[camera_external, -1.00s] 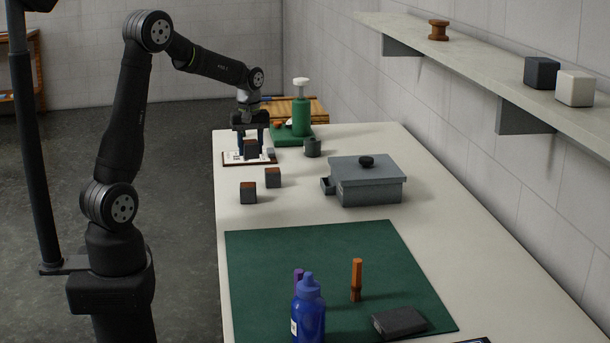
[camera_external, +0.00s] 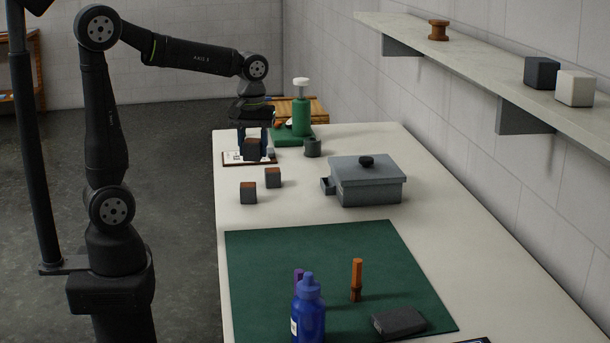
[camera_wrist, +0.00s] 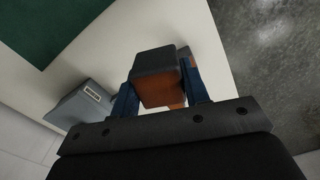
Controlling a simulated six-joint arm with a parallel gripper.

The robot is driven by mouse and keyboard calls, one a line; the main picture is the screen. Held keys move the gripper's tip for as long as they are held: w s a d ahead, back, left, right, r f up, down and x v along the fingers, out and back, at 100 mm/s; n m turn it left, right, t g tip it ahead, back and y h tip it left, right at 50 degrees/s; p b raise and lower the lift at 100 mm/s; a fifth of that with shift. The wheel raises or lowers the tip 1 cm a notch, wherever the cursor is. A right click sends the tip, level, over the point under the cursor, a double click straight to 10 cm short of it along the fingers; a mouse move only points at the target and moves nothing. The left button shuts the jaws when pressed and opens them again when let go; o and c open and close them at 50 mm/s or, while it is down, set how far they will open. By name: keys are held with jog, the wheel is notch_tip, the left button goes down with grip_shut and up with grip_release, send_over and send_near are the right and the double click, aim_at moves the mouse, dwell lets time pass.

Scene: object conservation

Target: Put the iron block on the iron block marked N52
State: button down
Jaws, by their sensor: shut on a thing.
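My gripper (camera_external: 253,140) is at the far end of the bench, its blue fingers shut on an iron block (camera_external: 251,151) with a brown-orange face. In the wrist view the held block (camera_wrist: 158,62) sits between the fingers. Whether it touches the clipboard below is unclear. Two similar blocks stand on the bench nearer the camera, the left block (camera_external: 248,194) and the right block (camera_external: 273,179). Part of another brown-sided block (camera_wrist: 184,52) shows behind the held one in the wrist view. No N52 marking is readable on any block.
A clipboard (camera_external: 232,157) lies under the gripper, with a small grey block (camera_external: 270,152) beside it. A green pump bottle (camera_external: 301,117) and a dark cup (camera_external: 312,147) stand to the right. A grey lidded box (camera_external: 372,188) stands nearer.

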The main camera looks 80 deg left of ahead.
jog(key=s+d, duration=0.1)
jog(key=d, duration=0.2)
send_over(248, 185)
jog(key=shift+m, duration=0.4)
notch_tip(248, 185, down, 6)
jog(key=shift+a+f, duration=0.1)
jog(key=shift+f, duration=2.1)
jog(key=shift+f, duration=0.15)
jog(key=c, duration=0.8)
grip_release()
notch_tip(248, 185, up, 12)
jog(key=shift+r, duration=0.15)
